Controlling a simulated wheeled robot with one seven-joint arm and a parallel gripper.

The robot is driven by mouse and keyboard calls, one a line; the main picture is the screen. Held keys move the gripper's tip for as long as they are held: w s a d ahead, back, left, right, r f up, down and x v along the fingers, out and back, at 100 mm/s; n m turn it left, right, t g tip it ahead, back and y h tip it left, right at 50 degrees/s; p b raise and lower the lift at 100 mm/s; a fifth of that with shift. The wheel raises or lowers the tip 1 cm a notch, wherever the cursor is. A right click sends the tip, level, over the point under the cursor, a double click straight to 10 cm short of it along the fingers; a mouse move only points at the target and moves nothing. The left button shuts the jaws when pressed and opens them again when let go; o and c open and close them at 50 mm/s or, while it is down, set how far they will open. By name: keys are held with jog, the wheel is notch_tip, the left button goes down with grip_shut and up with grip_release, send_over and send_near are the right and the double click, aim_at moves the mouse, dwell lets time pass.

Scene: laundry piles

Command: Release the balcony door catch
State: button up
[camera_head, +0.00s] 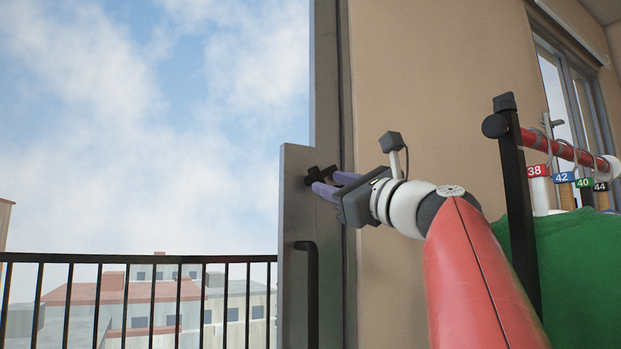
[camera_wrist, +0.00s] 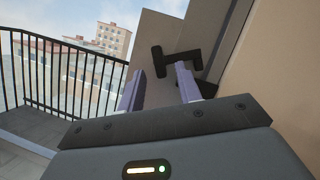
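The balcony door (camera_head: 295,230) is a grey panel at the middle of the head view, with a dark catch (camera_head: 316,173) near its upper end. In the wrist view the catch (camera_wrist: 158,62) is a black T-shaped piece just beyond my fingertips. My gripper (camera_head: 326,183) is at the catch, its two purple fingers spread apart with a gap between them in the wrist view (camera_wrist: 160,70). The right finger partly covers the catch's arm there. I cannot tell whether either finger touches it.
A black door handle (camera_head: 311,285) is below the catch. A black balcony railing (camera_head: 140,260) stands on the left. A beige wall (camera_head: 440,90) lies to the right. A clothes rack (camera_head: 520,200) with a green garment (camera_head: 575,265) stands close to my arm.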

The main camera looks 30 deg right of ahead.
aim_at(327, 174)
jog(key=shift+x, duration=1.3)
grip_shut()
jog(key=shift+n+p, duration=0.3)
jog(key=shift+p, duration=0.05)
jog(key=shift+d+r+n+g+y+p, duration=0.15)
jog(key=shift+n+g+y+p, duration=0.5)
jog(key=shift+n, duration=1.55)
jog(key=shift+d+r+n+g+y+p, duration=0.15)
jog(key=shift+n+g+p, duration=0.85)
jog(key=shift+n, duration=1.2)
jog(key=shift+r+n+g+y+p, duration=0.15)
jog(key=shift+n+g+y+p, duration=0.5)
jog(key=shift+n, duration=1.55)
jog(key=shift+h, duration=0.35)
